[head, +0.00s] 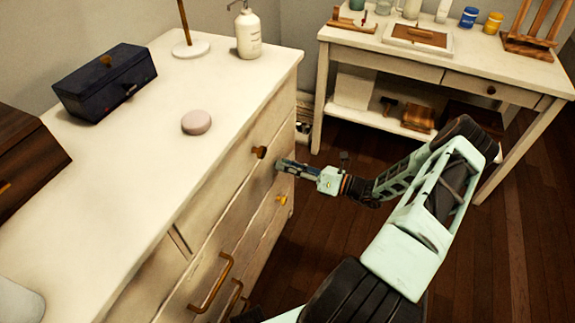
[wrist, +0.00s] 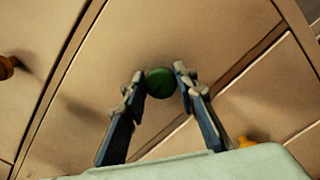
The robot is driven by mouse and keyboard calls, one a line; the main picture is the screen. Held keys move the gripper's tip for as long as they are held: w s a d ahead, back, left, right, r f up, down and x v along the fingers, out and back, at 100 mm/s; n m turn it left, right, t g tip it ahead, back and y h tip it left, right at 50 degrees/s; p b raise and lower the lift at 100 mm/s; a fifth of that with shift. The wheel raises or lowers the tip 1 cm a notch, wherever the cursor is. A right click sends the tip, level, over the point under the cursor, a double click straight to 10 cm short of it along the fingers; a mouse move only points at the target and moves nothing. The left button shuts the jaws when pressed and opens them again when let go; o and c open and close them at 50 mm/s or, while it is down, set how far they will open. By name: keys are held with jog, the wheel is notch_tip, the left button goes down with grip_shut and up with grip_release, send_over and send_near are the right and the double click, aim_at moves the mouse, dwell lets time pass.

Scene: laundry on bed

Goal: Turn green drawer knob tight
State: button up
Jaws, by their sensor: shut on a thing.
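The green drawer knob (wrist: 160,83) is a small round knob on a cream drawer front (wrist: 215,35), seen in the wrist view. My gripper (wrist: 160,84) has one finger on each side of the knob and is shut on it. In the head view my gripper (head: 281,165) reaches the front of the white dresser (head: 235,120) from the right. The green knob is hidden behind the gripper there.
A brown knob (head: 260,152) sits above left of my gripper and a yellow knob (head: 281,199) just below it. Brass handles (head: 212,285) stick out lower on the dresser. A white desk (head: 445,75) stands behind; the wooden floor (head: 330,215) beside the dresser is clear.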

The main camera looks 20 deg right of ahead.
jog(key=shift+f+m, duration=0.15)
jog(key=shift+m, duration=4.4)
jog(key=shift+f+m, duration=0.15)
jog(key=shift+m, duration=4.4)
jog(key=o, duration=1.2)
jog(key=shift+c, duration=0.2)
